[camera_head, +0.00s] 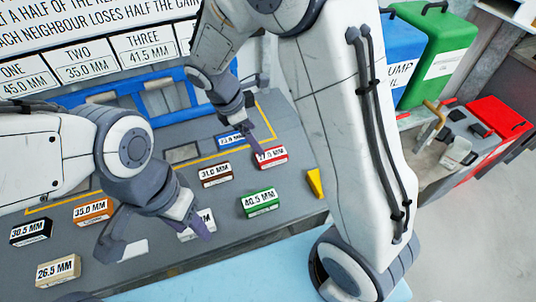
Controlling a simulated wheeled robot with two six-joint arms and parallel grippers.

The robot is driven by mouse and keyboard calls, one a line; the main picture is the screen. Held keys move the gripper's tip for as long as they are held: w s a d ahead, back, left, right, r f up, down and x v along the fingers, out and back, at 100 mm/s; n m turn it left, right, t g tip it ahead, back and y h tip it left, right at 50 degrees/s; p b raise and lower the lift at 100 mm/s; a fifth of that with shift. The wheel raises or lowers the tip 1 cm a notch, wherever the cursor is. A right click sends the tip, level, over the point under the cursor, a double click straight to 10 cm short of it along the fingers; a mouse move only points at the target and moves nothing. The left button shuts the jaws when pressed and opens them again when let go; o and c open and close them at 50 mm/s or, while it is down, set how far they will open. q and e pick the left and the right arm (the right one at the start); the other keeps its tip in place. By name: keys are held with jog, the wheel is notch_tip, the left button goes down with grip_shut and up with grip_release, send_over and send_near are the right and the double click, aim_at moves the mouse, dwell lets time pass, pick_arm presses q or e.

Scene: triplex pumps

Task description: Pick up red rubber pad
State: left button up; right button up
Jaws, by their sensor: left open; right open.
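The red rubber pad (271,161) lies on the grey bench top in the camera_head view. Its white label is partly covered by a finger of my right gripper, so its first digit is hard to read. My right gripper (243,136) is open and points down just to the left of the red pad, with one fingertip at or over the pad's upper left edge. I cannot tell whether it touches. My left gripper (155,240) is open, lower left, with its fingers spread near a white pad (194,234). Nothing shows between its fingers.
Near the red pad lie a blue pad (236,141), a brown pad (215,175) and a green pad (261,204). Orange (93,212), black (31,232) and beige (58,272) pads lie left. A blue frame (120,92) stands behind. Bins stand far right.

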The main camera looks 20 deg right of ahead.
jog(key=n, duration=0.1)
send_over(271, 154)
jog(key=a, duration=0.2)
notch_tip(271, 154, down, 6)
jog(key=shift+w+a+r, duration=0.1)
jog(key=shift+w+a, duration=0.05)
jog(key=x, duration=0.6)
jog(key=shift+s+a, duration=0.15)
jog(key=shift+s, duration=0.05)
grip_shut()
jog(key=shift+r, duration=0.15)
